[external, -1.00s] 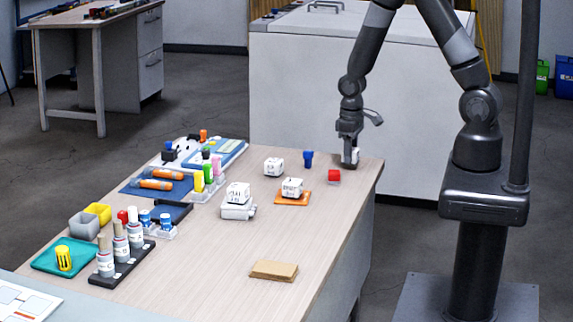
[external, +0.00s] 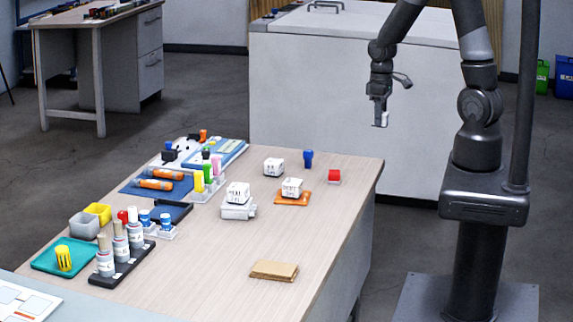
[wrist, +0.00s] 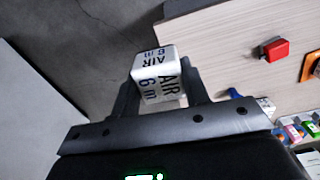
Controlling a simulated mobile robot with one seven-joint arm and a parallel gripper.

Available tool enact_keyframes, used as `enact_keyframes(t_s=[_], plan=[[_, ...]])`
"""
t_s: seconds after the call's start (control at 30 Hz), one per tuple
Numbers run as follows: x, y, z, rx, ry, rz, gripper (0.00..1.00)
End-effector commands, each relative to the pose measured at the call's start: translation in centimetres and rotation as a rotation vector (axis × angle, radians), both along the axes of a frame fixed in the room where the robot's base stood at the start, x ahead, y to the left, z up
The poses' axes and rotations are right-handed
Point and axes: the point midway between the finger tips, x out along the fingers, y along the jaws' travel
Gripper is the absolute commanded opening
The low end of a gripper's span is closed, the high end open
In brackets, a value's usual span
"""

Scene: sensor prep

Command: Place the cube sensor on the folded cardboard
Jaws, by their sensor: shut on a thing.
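My gripper (external: 380,118) is shut on a white cube (wrist: 155,75) with black "AIR 6 m" lettering, seen between the fingers in the wrist view. In the external view the held cube (external: 384,119) is small, and is up in the air beyond the table's far right corner. The folded cardboard (external: 274,270), a flat brown piece, lies near the table's front right edge, well away from my gripper, with nothing on it.
Other white cubes stand on the table (external: 220,270): one bare (external: 274,166), one on an orange mat (external: 306,199), one on a white stand (external: 237,212). A red block (external: 334,175) and a blue item (external: 308,158) are near the far end. Wood around the cardboard is clear.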

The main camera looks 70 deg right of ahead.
Motion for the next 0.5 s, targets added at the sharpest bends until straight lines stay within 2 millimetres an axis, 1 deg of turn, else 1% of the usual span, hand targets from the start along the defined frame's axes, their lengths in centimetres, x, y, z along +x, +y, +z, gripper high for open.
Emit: enact_keyframes(t_s=[0.07, 0.13, 0.17, 0.27, 0.3, 0.37, 0.4, 0.47, 0.5], plan=[[0.6, 0.3, 0.0, 0.0, 0.0, 0.018, 0.18], [1.6, 0.9, 0.1, -0.001, 0.001, 0.052, 0.18], [2.2, 1.3, 0.2, -0.002, 0.0, 0.071, 0.18], [4.9, 3.2, 0.4, -0.003, 0.001, 0.161, 0.18], [6.1, 4.2, 0.5, -0.004, 0.0, 0.204, 0.18], [8.0, 5.9, 0.7, -0.005, 0.001, 0.271, 0.18], [9.2, 7.2, 0.8, -0.005, 0.001, 0.317, 0.18], [10.8, 9.1, 0.9, -0.006, 0.001, 0.384, 0.18], [11.9, 10.5, 1.0, -0.006, 0.002, 0.427, 0.18]])
